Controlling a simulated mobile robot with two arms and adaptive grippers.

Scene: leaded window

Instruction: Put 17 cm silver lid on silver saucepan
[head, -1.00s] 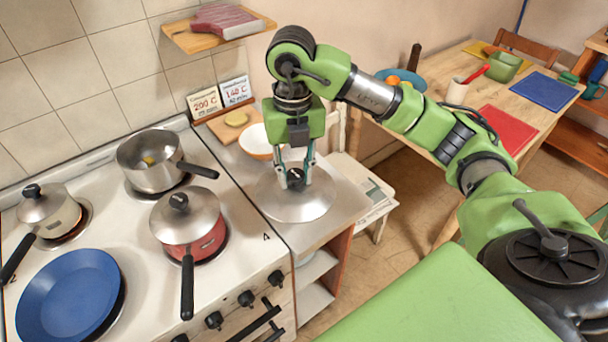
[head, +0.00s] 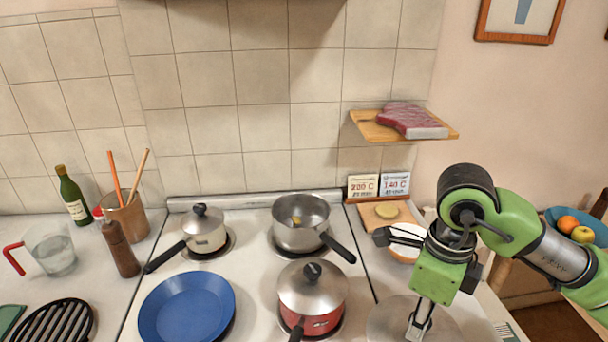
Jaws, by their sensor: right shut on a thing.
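The silver saucepan (head: 284,238) stands open on the back right burner, its black handle pointing to the lower right. A small yellow thing lies inside it. The wide silver lid (head: 384,320) is at the right of the stove, over the counter, cut off by the bottom edge of the head view. My right gripper (head: 418,328) points down at the middle of this lid and is shut on it at its knob; the fingers hide the knob. I cannot tell whether the lid touches the counter. My left gripper is not in view.
A lidded red pot (head: 318,324) stands on the front right burner, between lid and saucepan. A lidded cream pot (head: 205,236) and a blue plate (head: 187,307) are to the left. A white bowl (head: 403,252) and two temperature cards (head: 395,184) are behind the lid. A wall shelf (head: 372,127) holds meat.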

